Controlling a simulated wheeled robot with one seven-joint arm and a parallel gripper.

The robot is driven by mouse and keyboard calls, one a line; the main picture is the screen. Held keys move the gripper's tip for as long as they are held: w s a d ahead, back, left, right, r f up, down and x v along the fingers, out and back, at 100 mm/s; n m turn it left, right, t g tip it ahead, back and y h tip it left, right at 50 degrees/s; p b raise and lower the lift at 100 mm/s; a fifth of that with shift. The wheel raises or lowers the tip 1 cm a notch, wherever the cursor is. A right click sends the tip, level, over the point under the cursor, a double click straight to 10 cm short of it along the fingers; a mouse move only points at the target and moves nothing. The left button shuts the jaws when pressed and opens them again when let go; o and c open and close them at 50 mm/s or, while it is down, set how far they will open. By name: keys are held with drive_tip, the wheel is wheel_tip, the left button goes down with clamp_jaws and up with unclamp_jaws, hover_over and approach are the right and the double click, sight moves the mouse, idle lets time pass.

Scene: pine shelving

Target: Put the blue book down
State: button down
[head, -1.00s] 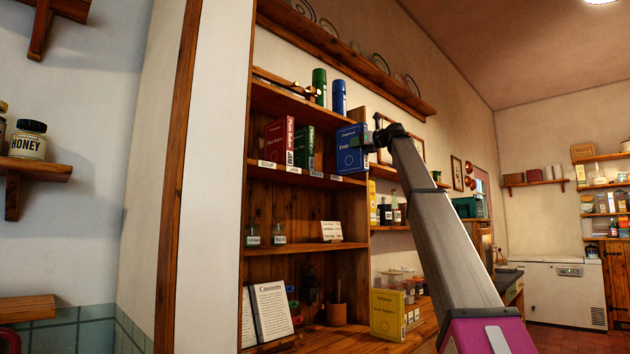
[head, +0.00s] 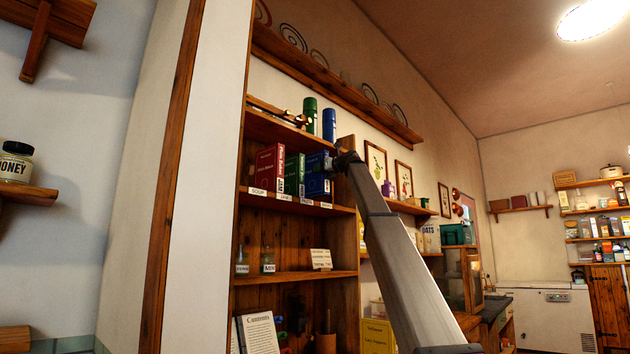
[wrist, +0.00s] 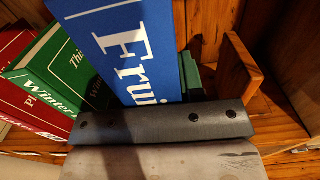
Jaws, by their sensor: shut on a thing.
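The blue book (head: 316,176) is upright at the right end of the book shelf, beside the green book (head: 294,172) and the red book (head: 269,166). My gripper (head: 335,164) is shut on it from the right front. In the wrist view the blue book (wrist: 125,45) stands just beyond the dark gripper bar (wrist: 165,123), its white lettering running sideways. The green book (wrist: 60,72) and red book (wrist: 25,95) show to its left. The book's lower edge is hidden, so I cannot tell whether it touches the shelf board.
A wooden piece (wrist: 240,70) stands right of the blue book in the wrist view. Green and blue canisters (head: 329,125) stand on the board above. Paper labels (head: 306,202) line the shelf edge. Jars (head: 267,260) and a card stand on the shelf below.

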sight(315, 178)
drive_tip(key=shift+w+a+f, duration=0.5)
drive_tip(key=shift+a+f, duration=0.2)
drive_tip(key=shift+f, duration=0.15)
drive_tip(key=shift+w+a+f, duration=0.5)
drive_tip(key=shift+a+f, duration=0.15)
drive_tip(key=shift+f, duration=0.3)
drive_tip(key=c, duration=0.7)
unclamp_jaws()
drive_tip(key=v, duration=1.2)
